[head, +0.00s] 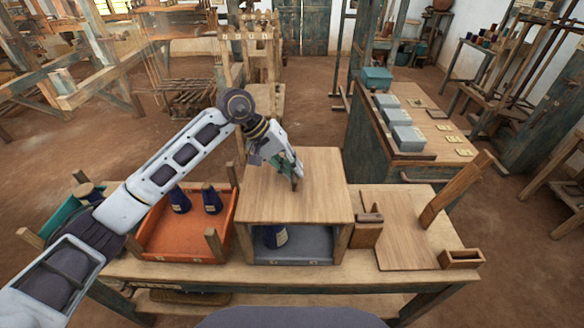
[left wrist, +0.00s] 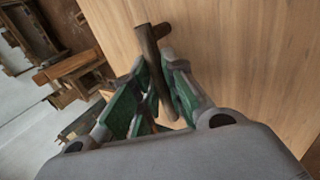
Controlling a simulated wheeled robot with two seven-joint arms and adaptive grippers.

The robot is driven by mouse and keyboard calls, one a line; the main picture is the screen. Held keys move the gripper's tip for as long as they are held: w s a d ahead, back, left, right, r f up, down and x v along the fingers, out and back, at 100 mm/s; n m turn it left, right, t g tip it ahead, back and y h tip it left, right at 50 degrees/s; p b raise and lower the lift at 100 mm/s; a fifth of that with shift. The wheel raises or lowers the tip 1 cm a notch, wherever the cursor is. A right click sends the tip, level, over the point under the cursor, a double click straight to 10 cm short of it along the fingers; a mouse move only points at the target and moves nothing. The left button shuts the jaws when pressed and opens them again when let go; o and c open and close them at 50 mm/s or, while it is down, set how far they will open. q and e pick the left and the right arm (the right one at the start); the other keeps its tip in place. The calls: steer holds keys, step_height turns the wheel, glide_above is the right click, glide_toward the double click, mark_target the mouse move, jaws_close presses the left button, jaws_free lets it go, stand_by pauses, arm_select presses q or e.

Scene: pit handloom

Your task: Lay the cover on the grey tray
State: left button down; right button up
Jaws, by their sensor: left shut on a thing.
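The cover (head: 300,200) is a flat light-wood board with a small dark bar handle. It is level above the grey tray (head: 305,243), whose front part shows below its near edge. A dark blue cone (head: 274,237) with a pale label stands inside the tray, partly hidden. My left gripper (head: 291,177) is above the cover, shut on its handle (left wrist: 152,70), which shows between the green fingers in the left wrist view. Wooden uprights show under the cover's near corners; I cannot tell if it rests on them. My right gripper is not in view.
An orange tray (head: 168,252) with blue cones is just left, with wooden posts at its corners. A flat wooden board (head: 405,245), a slanted wooden piece (head: 455,190) and small wooden blocks lie on the right of the bench. A cabinet (head: 375,150) with grey boxes stands behind right.

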arm_select(q)
steer(key=c, duration=1.4)
jaws_free()
steer(key=shift+v, duration=6.05)
